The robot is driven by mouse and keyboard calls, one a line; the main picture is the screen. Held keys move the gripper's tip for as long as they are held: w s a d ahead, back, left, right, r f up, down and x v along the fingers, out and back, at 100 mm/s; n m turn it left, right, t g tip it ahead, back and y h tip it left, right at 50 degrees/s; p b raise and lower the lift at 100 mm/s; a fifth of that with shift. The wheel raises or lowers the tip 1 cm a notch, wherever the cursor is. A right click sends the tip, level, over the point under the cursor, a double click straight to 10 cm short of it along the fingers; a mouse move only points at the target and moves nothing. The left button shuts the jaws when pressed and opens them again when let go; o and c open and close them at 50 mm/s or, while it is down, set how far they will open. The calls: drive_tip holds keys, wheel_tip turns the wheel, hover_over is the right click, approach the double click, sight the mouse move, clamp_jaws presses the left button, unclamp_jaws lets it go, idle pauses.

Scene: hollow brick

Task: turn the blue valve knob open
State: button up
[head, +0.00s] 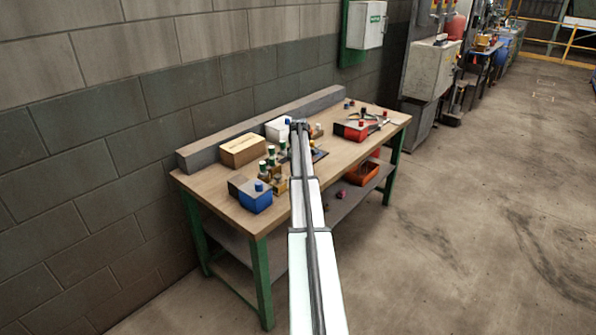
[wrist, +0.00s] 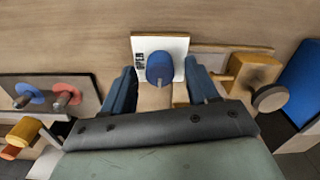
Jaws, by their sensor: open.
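The blue valve knob (wrist: 159,69) shows in the wrist view on a white plate (wrist: 175,46) with the word "OPEN" at its left. My gripper (wrist: 161,82) is open, with one dark blue finger on each side of the knob. Gaps show between the knob and both fingers, and nothing is held. In the head view my arm reaches over the workbench (head: 350,151), and my gripper (head: 298,125) is small at its far end. A white box (head: 278,129) with a blue top piece stands beside it there. I cannot tell for sure that this is the valve.
In the wrist view, a yellow block with a grey round knob (wrist: 270,97) stands close on the right. Posts with blue and red discs (wrist: 67,95) stand on the left. In the head view a tan box (head: 242,151) and blue box (head: 255,203) stand left, a red box (head: 351,131) right.

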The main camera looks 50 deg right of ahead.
drive_tip(key=shift+f, duration=0.3)
drive_tip(key=c, duration=1)
